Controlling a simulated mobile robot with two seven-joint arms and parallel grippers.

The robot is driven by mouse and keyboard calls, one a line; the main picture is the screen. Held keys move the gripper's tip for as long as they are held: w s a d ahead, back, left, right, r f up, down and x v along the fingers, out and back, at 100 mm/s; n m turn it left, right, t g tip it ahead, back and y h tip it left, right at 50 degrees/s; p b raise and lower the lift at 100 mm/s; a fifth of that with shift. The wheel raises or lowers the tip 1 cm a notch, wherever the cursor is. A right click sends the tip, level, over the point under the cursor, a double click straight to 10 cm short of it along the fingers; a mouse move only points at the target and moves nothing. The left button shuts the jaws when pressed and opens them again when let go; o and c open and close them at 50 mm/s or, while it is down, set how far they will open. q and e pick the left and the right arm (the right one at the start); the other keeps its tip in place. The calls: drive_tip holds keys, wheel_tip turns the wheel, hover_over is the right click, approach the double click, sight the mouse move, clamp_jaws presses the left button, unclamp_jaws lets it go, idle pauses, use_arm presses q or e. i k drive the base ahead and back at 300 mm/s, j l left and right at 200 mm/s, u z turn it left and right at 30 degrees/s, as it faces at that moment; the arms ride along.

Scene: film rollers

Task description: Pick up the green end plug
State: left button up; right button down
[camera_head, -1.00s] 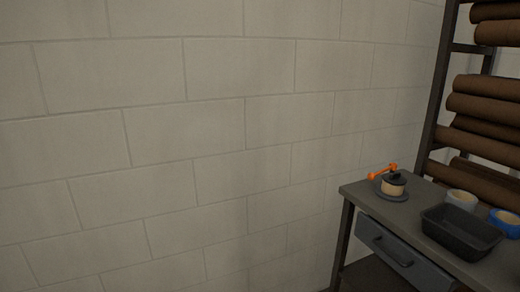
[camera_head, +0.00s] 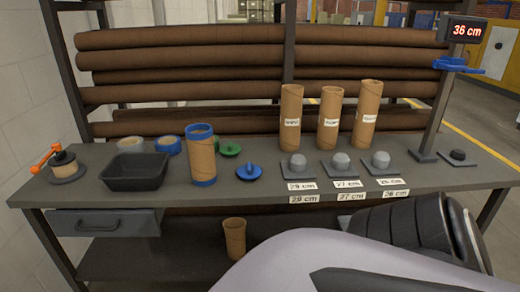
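The green end plug (camera_head: 230,151) lies on the table just right of an upright brown cardboard tube with blue ends (camera_head: 201,160). The tube hides part of the green area on the plug's left. A blue end plug (camera_head: 249,172) sits nearer the front edge, to the right of the tube. Neither gripper shows; only a part of my own arm fills the lower right, in front of the table.
The grey table (camera_head: 100,197) also bears a black tray (camera_head: 136,171), tape rolls (camera_head: 168,145), an orange-handled device (camera_head: 64,164), several grey plugs (camera_head: 341,164) and three upright tubes (camera_head: 330,118). A rack of brown rolls (camera_head: 180,60) stands behind. Another tube (camera_head: 235,238) stands below.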

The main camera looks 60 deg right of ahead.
sight(231, 150)
drive_tip(key=z, duration=1.75)
